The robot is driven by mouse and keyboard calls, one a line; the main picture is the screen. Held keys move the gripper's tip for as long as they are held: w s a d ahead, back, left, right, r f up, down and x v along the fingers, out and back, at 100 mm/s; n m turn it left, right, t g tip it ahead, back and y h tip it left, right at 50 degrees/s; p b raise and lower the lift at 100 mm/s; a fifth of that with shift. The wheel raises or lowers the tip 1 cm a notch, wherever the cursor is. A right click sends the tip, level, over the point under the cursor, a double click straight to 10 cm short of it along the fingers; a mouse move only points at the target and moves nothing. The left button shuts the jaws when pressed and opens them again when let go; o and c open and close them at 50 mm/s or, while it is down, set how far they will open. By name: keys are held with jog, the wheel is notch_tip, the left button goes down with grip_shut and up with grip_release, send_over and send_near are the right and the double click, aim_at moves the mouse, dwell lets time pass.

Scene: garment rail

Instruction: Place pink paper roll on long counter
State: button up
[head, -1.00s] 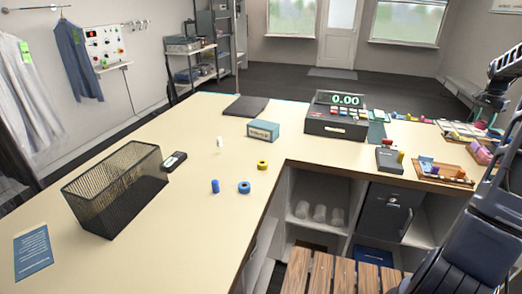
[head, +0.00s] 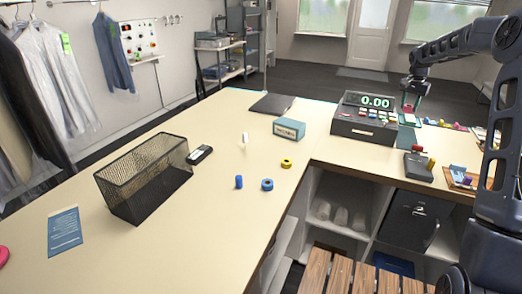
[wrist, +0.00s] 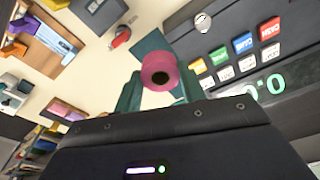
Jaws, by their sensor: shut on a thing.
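My gripper (head: 410,104) is raised above the right part of the counter, just right of the cash register. It is shut on the pink paper roll (wrist: 159,73), which sits between the two fingers in the wrist view with its dark core hole facing the camera. In the head view the roll (head: 407,109) is a small pink patch at the fingertips. The long counter (head: 150,245) is cream-coloured and runs from the front left to the back; its surface has wide bare areas.
A black mesh basket (head: 150,178), a blue leaflet (head: 64,232), a teal box (head: 289,129), a blue cylinder (head: 239,182), a blue ring (head: 267,185) and a yellow ring (head: 286,163) are on the counter. The cash register (head: 364,121) stands beside my gripper. The front-middle counter is clear.

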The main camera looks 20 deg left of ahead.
jog(key=s+a+n, duration=0.1)
jog(key=s+a, duration=0.1)
jog(key=a, duration=0.7)
jog(key=s+a+n, duration=0.2)
jog(key=s+a, duration=0.1)
jog(key=a, duration=0.7)
jog(key=n+y, duration=0.1)
jog(key=n, duration=0.7)
send_over(232, 169)
jog(key=f, duration=2)
jog(key=shift+s+d, duration=0.1)
jog(key=shift+s, duration=0.2)
jog(key=o, duration=0.9)
jog(key=shift+f, duration=0.1)
jog(key=shift+o, duration=0.3)
